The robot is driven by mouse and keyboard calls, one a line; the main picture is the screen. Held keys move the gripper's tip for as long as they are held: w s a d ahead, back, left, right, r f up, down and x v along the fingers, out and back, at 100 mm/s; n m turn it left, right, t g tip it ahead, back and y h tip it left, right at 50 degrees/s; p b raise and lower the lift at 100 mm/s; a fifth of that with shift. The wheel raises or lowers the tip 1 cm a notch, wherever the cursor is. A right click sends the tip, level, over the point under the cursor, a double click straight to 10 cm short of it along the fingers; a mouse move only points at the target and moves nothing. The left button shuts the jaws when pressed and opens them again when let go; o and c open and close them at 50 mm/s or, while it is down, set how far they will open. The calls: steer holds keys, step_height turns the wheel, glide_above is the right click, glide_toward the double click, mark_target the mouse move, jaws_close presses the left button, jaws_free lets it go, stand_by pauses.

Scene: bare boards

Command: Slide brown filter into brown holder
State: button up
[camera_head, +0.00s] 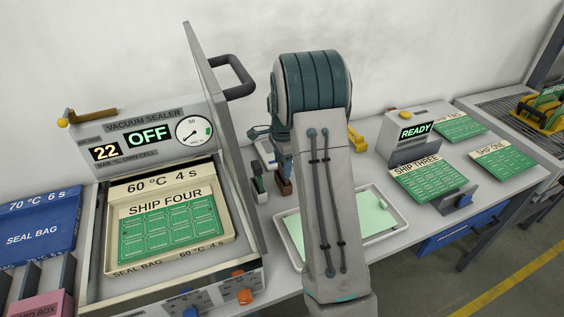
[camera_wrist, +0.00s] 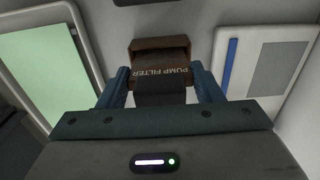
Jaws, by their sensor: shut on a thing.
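In the wrist view my gripper (camera_wrist: 161,80) is shut on a dark block, the filter (camera_wrist: 160,97), seen between its two blue fingers. Just beyond the fingertips is the brown holder (camera_wrist: 160,48), a box with its rim toward the top of the view. The words PUMP FILTER show where the two meet. The filter lines up with the holder, but I cannot tell how far it is inside. In the head view the brown holder (camera_head: 284,187) stands on the bench below my gripper (camera_head: 283,165), which my arm partly hides.
A black holder (camera_head: 258,184) stands just left of the brown one. The vacuum sealer's raised lid (camera_head: 212,95) rises close on the left. A tray (camera_head: 375,238) with a pale green sheet lies to the right. A READY unit (camera_head: 416,146) stands farther right.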

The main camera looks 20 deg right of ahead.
steer(key=shift+f, duration=0.3)
steer(key=o, duration=1.1)
steer(key=shift+c, duration=0.2)
steer(key=shift+r, duration=0.15)
step_height(320, 180, up, 14)
steer(key=b, duration=0.1)
steer(key=shift+f, duration=0.2)
